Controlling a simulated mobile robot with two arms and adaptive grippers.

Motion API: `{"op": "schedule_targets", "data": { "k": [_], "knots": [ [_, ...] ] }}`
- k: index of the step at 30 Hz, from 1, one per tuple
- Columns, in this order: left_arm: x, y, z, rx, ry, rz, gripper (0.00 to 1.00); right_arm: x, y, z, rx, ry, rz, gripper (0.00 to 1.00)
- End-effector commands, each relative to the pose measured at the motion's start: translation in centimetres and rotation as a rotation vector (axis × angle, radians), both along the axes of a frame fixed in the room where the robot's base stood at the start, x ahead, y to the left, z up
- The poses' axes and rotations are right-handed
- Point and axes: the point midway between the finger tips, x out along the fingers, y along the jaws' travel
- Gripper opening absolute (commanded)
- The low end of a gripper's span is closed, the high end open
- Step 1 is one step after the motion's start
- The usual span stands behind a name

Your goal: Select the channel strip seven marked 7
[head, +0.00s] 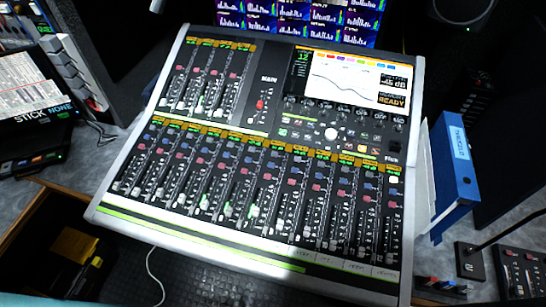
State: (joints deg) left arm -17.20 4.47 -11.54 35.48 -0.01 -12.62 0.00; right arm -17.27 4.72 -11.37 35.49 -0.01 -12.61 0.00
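A mixing console (416,92) with a pale frame and black panel fills the middle of the head view. Its lower bank of channel strips (246,190) runs across the front, with faders, red and blue buttons and amber labels on top. The strip numbers are too small to read, so I cannot tell which one is marked 7. A small upper bank (208,75) sits at the back left beside the MAIN fader (260,104). The console screen (343,76) shows a curve, a green 12 and READY. Neither of my grippers is in view.
A blue binder (456,160) stands close to the console's right side. A small control box (522,270) is at the lower right. A lit monitor (300,14) is behind. A STICK NONE panel (35,95) is at left, and a yellow object (73,246) lies lower left.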

Motion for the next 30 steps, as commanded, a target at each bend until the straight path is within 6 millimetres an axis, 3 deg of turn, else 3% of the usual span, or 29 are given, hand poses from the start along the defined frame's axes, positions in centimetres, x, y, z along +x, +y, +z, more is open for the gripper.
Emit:
{"op": "schedule_targets", "data": {
  "k": [13,19,30],
  "knots": [
    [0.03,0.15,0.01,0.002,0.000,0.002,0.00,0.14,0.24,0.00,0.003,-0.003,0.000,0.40],
    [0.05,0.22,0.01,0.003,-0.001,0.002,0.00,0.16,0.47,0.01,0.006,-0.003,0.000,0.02],
    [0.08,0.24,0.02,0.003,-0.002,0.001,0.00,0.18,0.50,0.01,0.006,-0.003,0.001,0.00]
  ]
}}
